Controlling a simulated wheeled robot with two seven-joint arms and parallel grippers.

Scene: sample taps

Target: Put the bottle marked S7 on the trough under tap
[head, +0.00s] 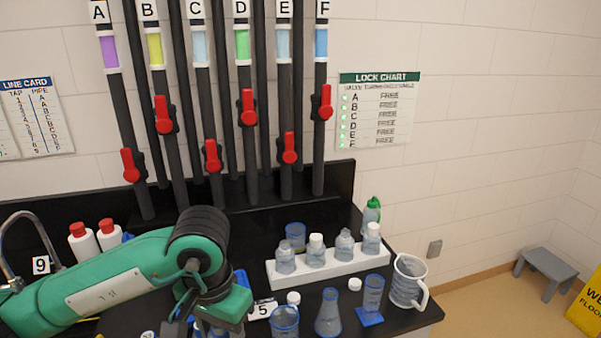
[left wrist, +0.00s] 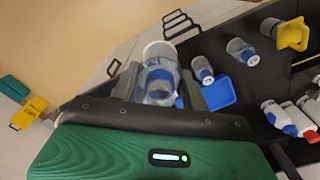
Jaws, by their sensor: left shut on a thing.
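My left gripper (head: 212,322) is low over the black counter in the head view, its fingers mostly hidden by the wrist. In the left wrist view the gripper (left wrist: 159,92) is shut on a clear bottle (left wrist: 159,76) with blue marking; I cannot read the mark. In the head view this bottle is largely hidden behind the arm. No trough is clearly visible; a curved metal tap (head: 22,222) stands at the far left by a sign 9 (head: 41,265). My right gripper is not in view.
A white rack (head: 330,266) holds several clear bottles. A flask (head: 328,315), a cylinder (head: 373,293), a beaker (head: 284,322) and a jug (head: 407,281) stand near the right edge. Two red-capped white bottles (head: 83,243) stand behind my arm. Pipes with red valves (head: 247,108) rise behind.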

